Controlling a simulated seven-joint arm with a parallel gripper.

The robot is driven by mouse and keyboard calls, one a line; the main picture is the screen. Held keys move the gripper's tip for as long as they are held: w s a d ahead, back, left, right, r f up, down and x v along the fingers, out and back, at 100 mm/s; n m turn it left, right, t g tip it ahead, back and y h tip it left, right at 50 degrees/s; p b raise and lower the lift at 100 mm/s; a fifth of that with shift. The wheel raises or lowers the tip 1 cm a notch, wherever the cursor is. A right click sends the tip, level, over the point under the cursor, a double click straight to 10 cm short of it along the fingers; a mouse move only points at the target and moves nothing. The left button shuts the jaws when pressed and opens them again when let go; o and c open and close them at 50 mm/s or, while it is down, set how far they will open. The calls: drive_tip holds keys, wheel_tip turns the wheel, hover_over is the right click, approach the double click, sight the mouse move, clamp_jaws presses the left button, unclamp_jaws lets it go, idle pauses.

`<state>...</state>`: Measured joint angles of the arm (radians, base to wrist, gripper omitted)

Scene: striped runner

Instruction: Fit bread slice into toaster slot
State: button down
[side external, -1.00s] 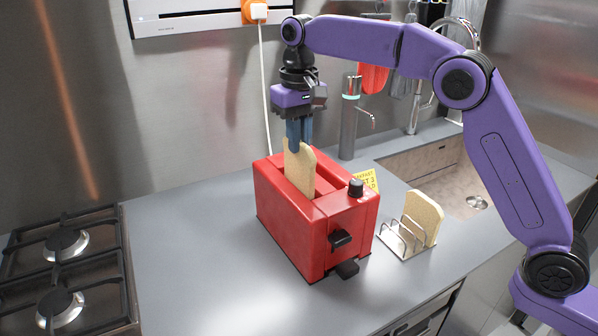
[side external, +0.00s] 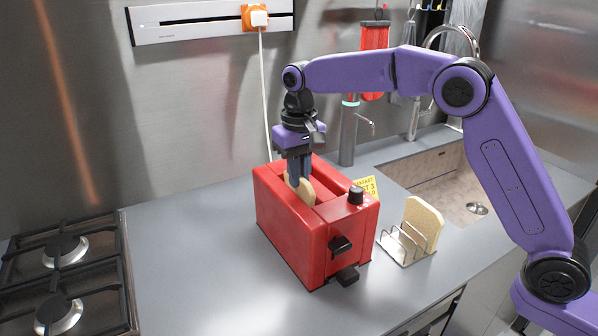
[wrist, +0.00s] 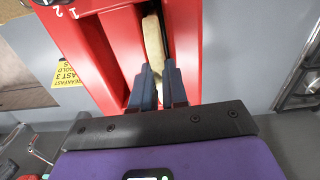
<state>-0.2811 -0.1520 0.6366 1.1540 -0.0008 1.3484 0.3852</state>
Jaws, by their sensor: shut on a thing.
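The red toaster (side external: 295,232) stands on the counter, its slots facing up. The bread slice (side external: 307,191) is upright and mostly down inside one slot, with only its top part showing above the toaster. My gripper (side external: 299,182) points down over the toaster and is shut on the bread's top edge. In the wrist view the bread (wrist: 154,45) lies lengthwise within the slot of the toaster (wrist: 190,50), with my gripper (wrist: 158,80) at its near end. The other slot (wrist: 97,50) looks empty. The bread's lower part is hidden.
A wire rack (side external: 405,246) holding another bread slice (side external: 424,221) stands right of the toaster. A yellow note (side external: 366,186) is behind the toaster. The sink (side external: 440,180) is at the back right, the gas hob (side external: 65,270) at the left. Counter between hob and toaster is clear.

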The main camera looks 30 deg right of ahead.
drive_tip(key=c, duration=1.1)
unclamp_jaws()
drive_tip(key=shift+f, duration=0.1)
drive_tip(key=shift+c, duration=0.2)
wheel_tip(320, 180, up, 12)
